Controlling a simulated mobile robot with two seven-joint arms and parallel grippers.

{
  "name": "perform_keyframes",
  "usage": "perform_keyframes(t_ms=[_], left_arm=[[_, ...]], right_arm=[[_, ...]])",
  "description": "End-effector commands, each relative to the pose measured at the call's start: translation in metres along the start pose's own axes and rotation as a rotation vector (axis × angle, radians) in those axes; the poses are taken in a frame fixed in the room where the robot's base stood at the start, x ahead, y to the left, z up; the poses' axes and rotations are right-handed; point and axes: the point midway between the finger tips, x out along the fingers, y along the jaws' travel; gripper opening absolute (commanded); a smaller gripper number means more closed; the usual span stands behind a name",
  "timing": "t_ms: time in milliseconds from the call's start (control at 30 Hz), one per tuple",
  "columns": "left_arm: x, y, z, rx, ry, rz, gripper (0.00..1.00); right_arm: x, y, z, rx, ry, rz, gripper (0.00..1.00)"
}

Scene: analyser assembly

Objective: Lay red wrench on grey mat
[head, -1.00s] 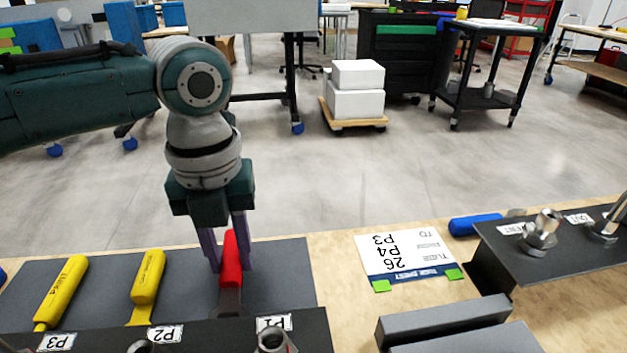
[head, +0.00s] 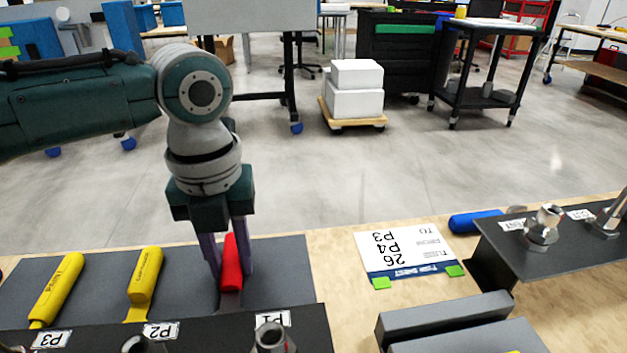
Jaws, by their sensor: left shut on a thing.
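The red wrench (head: 231,266) shows as a red handle on the grey mat (head: 285,262), at the left of the bench in the head view. Its lower part is hidden behind the dark rack with the labels P1, P2 and P3. My left gripper (head: 230,273) points down over the mat, with its two purple fingers on either side of the red handle, shut on it. The handle appears at or very close to the mat surface; I cannot tell whether it touches. My right gripper is not in view.
Two yellow-handled tools (head: 143,275) lie on the mat to the left. The dark labelled rack (head: 215,338) runs along the front. A white card (head: 402,250), a blue-handled tool (head: 474,221) and a dark raised stand (head: 575,243) are to the right. Bare wood separates mat and card.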

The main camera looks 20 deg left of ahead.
Motion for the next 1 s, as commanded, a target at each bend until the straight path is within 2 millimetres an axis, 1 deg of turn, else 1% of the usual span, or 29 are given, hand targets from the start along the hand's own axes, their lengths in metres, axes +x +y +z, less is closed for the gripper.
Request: perform_keyframes(t_ms=[100, 133, 433, 667, 767, 867, 1000], left_arm=[[0.003, 0.000, 0.000, 0.000, 0.000, 0.000, 0.00], [0.003, 0.000, 0.000, 0.000, 0.000, 0.000, 0.33], [0.003, 0.000, 0.000, 0.000, 0.000, 0.000, 0.66], [0.002, 0.000, 0.000, 0.000, 0.000, 0.000, 0.66], [-0.004, 0.000, 0.000, 0.001, -0.001, -0.001, 0.66], [-0.019, 0.000, 0.001, 0.002, -0.004, -0.001, 0.66], [-0.049, 0.000, 0.001, 0.002, -0.004, -0.001, 0.66]], right_arm=[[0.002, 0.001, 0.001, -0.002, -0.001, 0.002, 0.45], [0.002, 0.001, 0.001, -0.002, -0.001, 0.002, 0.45], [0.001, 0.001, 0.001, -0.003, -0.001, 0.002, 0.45], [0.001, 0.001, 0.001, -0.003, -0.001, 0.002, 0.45], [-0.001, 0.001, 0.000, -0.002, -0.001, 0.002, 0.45], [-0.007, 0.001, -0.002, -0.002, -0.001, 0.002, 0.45], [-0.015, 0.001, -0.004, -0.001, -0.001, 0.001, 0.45]])
